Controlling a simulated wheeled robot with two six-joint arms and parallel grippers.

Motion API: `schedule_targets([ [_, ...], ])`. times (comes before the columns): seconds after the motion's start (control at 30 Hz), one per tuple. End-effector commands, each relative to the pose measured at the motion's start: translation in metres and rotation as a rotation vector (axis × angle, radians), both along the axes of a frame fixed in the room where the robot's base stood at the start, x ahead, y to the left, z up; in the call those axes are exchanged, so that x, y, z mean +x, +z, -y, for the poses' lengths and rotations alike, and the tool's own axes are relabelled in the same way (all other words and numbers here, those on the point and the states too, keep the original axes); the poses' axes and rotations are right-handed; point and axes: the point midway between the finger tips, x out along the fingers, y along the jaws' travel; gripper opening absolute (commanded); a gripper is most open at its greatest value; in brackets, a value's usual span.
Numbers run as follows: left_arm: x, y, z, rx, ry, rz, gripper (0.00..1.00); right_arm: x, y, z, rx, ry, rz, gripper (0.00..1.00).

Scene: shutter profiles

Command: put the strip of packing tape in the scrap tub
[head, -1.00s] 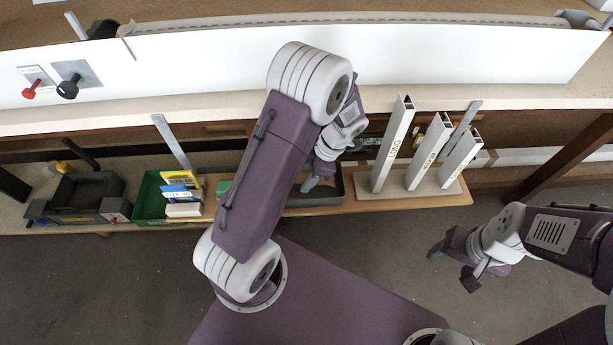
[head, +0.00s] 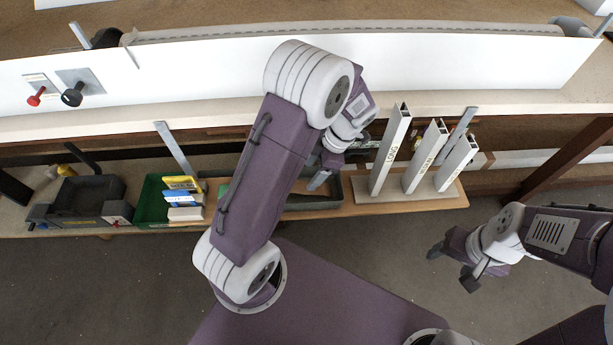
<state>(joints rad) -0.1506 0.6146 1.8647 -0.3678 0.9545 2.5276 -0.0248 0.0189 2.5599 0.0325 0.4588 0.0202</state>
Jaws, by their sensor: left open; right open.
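I cannot make out the strip of packing tape in the head view; my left arm covers part of the shelf. A low dark tray (head: 325,201) lies on the shelf, partly hidden behind that arm; I cannot tell whether it is the scrap tub. My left gripper (head: 319,180) is open and points down over this tray, its fingers partly hidden by its own wrist. I cannot see anything held in it. My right gripper (head: 453,267) is open and empty over the floor at the right, away from the shelf.
A green bin (head: 150,205) with small boxes (head: 183,198) stands left of my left arm. A dark grey box (head: 85,200) is further left. Upright white profiles (head: 390,150), one marked LONG, stand on a board to the right. The white bench front (head: 210,70) overhangs behind.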

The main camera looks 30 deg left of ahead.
Motion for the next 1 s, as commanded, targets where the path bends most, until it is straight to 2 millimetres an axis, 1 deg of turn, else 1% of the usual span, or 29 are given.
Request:
schedule_targets([
  [0.03, 0.004, 0.017, 0.005, 0.000, -0.001, 0.005, 0.64, 0.000, 0.008, 0.000, 0.000, 0.000, 0.000, 0.64],
  [0.1, 0.007, 0.033, 0.011, 0.000, -0.002, 0.003, 0.64, 0.000, 0.011, 0.000, 0.000, 0.000, 0.000, 0.64],
  [0.23, 0.012, 0.054, 0.019, -0.001, -0.001, 0.003, 0.64, 0.000, 0.016, 0.000, 0.000, 0.000, 0.000, 0.64],
  [0.37, 0.014, 0.063, 0.022, 0.000, 0.000, 0.001, 0.64, 0.000, 0.018, 0.000, 0.000, 0.000, -0.001, 0.64],
  [0.53, 0.013, 0.065, 0.023, -0.006, -0.012, -0.003, 0.64, 0.000, 0.018, 0.000, 0.000, 0.000, 0.000, 0.64],
  [0.63, 0.007, 0.064, 0.024, -0.054, -0.114, -0.029, 0.64, 0.000, 0.018, 0.000, 0.000, 0.000, 0.000, 0.64],
  [0.67, 0.004, 0.064, 0.024, -0.080, -0.173, -0.040, 0.64, 0.000, 0.018, 0.000, 0.000, 0.000, 0.000, 0.64],
  [0.77, -0.013, 0.063, 0.026, -0.204, -0.480, -0.088, 0.64, 0.000, 0.018, 0.000, 0.000, 0.000, 0.000, 0.64],
  [0.8, -0.022, 0.062, 0.027, -0.256, -0.634, -0.102, 0.64, 0.000, 0.018, 0.000, 0.000, 0.000, 0.000, 0.64],
  [0.87, -0.035, 0.061, 0.029, -0.322, -0.875, -0.115, 0.64, 0.000, 0.018, 0.000, 0.000, 0.000, 0.000, 0.64],
  [0.9, -0.043, 0.061, 0.030, -0.354, -1.037, -0.118, 0.64, 0.000, 0.018, 0.000, 0.000, 0.000, 0.000, 0.64],
  [0.97, -0.055, 0.060, 0.032, -0.384, -1.274, -0.118, 0.64, 0.000, 0.018, 0.000, 0.000, 0.000, 0.000, 0.64],
  [1.0, -0.062, 0.059, 0.032, -0.391, -1.423, -0.118, 0.64, 0.000, 0.018, 0.000, 0.000, 0.000, 0.000, 0.64],
])
